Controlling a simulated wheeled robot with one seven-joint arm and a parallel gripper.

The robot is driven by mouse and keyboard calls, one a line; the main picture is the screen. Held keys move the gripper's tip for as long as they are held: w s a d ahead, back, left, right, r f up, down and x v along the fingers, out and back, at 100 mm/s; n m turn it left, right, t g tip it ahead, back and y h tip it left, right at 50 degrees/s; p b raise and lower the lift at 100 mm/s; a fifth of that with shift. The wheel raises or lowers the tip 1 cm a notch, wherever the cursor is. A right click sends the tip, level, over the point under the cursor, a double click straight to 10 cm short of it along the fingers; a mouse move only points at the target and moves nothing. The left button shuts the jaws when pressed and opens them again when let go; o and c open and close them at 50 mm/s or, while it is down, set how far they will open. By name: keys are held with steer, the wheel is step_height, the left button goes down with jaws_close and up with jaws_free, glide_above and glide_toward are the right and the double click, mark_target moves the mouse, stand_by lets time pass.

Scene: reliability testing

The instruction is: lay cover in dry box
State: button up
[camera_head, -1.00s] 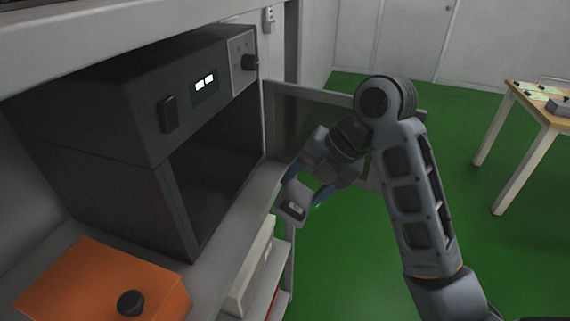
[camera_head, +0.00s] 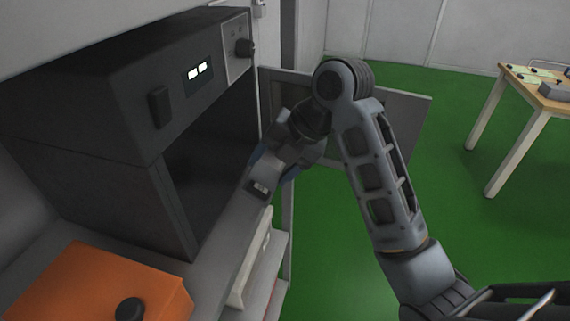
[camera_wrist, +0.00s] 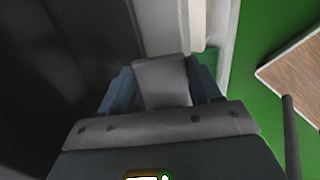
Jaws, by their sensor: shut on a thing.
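The dry box appears to be the dark cabinet (camera_head: 110,110) with a lit display, on the bench at left. Its front is open and its door (camera_head: 408,115) stands swung out behind my arm. My gripper (camera_head: 271,172) is shut on a small grey cover (camera_head: 262,186) with a dark label, just outside the opening. In the wrist view my gripper (camera_wrist: 161,88) has its blue fingers on either side of the cover (camera_wrist: 162,78). The dark area left of it there seems to be the box interior.
An orange box (camera_head: 95,290) with a black knob sits at the front of the bench. A pale bin (camera_head: 250,262) is below the bench edge. A wooden table (camera_head: 525,85) stands at the far right. Green floor is open between.

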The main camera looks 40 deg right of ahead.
steer(key=shift+w+a+f+b, duration=0.35)
steer(key=shift+w+a, duration=0.85)
steer(key=shift+w, duration=0.45)
steer(key=shift+w+a+f+b, duration=0.2)
steer(key=shift+w+a+f, duration=0.2)
steer(key=shift+w+a, duration=1.05)
steer(key=shift+w+a+f+b, duration=0.35)
steer(key=shift+w+a, duration=0.65)
steer(key=shift+w, duration=0.85)
steer(key=o, duration=1.1)
steer(key=shift+f, duration=0.1)
steer(key=shift+r+p, duration=0.9)
steer(key=shift+r, duration=0.3)
steer(key=shift+s+d, duration=1.2)
steer(key=shift+s, duration=0.4)
steer(key=shift+s+d, duration=1.15)
steer(key=shift+s, duration=0.5)
steer(key=shift+s+d, duration=1.2)
steer(key=shift+s, duration=0.4)
